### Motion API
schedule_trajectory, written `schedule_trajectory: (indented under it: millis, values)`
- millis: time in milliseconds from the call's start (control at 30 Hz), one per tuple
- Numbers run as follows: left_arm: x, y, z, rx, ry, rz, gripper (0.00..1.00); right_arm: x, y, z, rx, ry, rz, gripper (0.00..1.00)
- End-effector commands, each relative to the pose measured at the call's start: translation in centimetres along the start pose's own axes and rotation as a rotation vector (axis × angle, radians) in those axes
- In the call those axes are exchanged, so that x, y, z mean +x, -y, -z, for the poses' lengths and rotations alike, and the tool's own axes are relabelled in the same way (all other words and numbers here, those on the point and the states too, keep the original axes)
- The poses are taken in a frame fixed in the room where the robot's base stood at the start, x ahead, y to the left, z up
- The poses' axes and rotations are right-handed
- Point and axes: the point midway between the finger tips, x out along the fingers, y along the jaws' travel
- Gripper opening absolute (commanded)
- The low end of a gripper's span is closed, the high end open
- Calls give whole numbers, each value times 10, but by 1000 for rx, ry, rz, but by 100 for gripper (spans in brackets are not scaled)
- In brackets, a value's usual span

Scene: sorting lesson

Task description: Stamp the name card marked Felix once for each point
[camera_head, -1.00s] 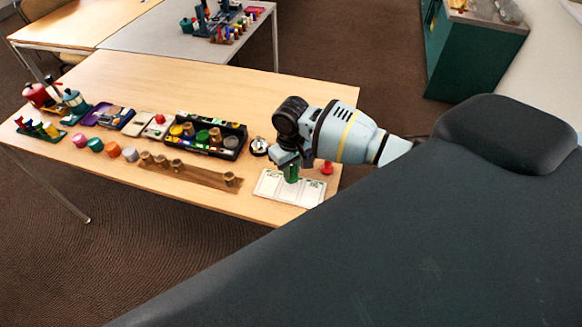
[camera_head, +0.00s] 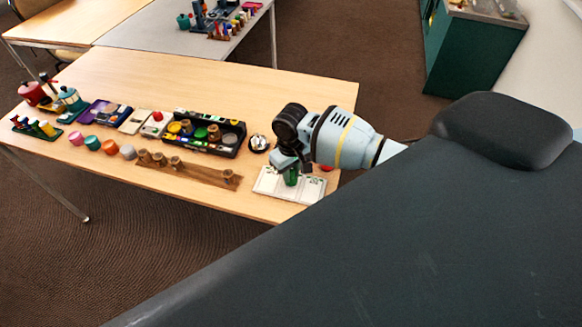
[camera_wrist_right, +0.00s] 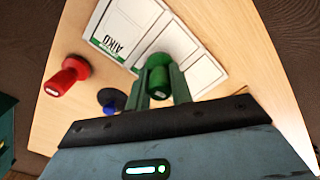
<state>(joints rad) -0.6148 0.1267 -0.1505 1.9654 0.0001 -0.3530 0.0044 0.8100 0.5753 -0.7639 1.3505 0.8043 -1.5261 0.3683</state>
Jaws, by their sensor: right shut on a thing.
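My right gripper (camera_head: 290,166) is shut on a green stamp (camera_head: 290,178) and holds it upright over the white card sheet (camera_head: 266,183). In the right wrist view, the green stamp (camera_wrist_right: 160,82) is between the fingers, its wide end over or on the middle of the sheet (camera_wrist_right: 205,72); I cannot tell whether it touches. The sheet has several ruled panels, and the one name I can read there looks like Aiko. I cannot make out Felix; the stamp hides part of the sheet. My left gripper is not in view.
A black tray (camera_head: 232,151) of coloured pieces and a wooden strip (camera_head: 205,180) with several pegs lie to the left. The table's back half (camera_head: 230,90) is clear.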

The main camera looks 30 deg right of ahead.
Motion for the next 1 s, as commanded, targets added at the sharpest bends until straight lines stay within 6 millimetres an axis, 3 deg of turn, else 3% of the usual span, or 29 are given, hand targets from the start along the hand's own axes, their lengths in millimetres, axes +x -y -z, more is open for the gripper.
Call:
schedule_trajectory:
  millis: [1000]
  values:
    - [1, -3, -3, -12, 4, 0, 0, 8, 0, 0, 0, 1, 0, 7]
